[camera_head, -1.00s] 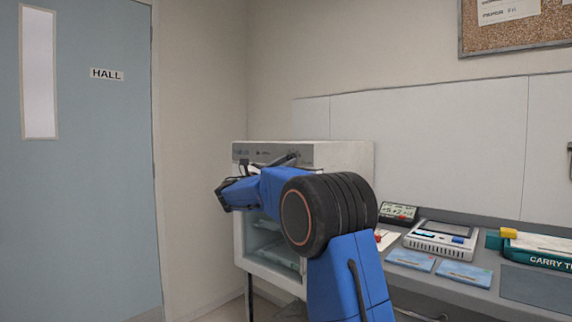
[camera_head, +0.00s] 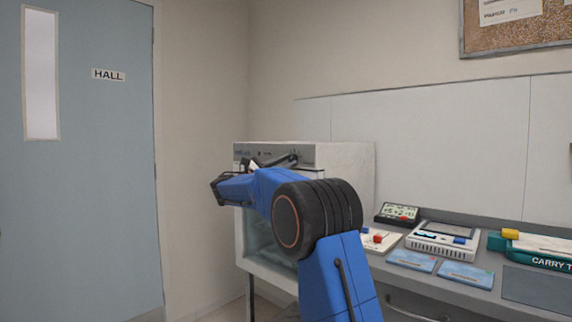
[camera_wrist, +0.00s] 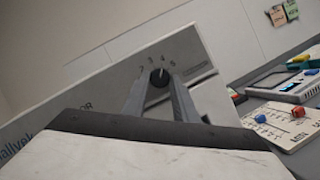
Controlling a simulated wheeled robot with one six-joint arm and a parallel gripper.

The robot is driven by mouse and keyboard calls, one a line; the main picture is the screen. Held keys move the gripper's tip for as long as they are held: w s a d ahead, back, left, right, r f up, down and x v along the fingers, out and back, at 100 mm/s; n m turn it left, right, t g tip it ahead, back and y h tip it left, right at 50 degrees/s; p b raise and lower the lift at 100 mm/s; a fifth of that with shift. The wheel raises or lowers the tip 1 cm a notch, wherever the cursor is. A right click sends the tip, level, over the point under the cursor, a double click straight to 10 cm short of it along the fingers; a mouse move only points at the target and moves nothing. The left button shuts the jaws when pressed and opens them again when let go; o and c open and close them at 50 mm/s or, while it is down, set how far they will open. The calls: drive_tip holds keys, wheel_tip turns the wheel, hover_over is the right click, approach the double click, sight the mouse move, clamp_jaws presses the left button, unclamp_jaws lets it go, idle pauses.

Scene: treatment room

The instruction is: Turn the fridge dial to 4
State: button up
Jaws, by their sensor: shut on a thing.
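The fridge (camera_head: 347,165) is a white box with a grey control panel, standing in the corner behind my arm. Its small black dial (camera_wrist: 159,77) shows in the wrist view on the grey panel, with numbers printed in an arc above it. The pale mark on the dial points up, close to the 4; the exact alignment is too small to tell. My gripper (camera_wrist: 160,82) has one grey finger on each side of the dial and is shut on it. In the head view my arm hides part of the fridge front.
A counter right of the fridge holds a white board with red and blue knobs (camera_wrist: 279,122), a white device with a screen (camera_head: 443,240), blue cards (camera_head: 411,260) and a green carry tray (camera_head: 540,252). A blue door (camera_head: 85,180) is at left.

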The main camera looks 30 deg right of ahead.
drive_tip(key=o, duration=1)
drive_tip(key=v, duration=1.7)
drive_tip(key=shift+a+f, duration=0.15)
drive_tip(key=shift+a, duration=0.05)
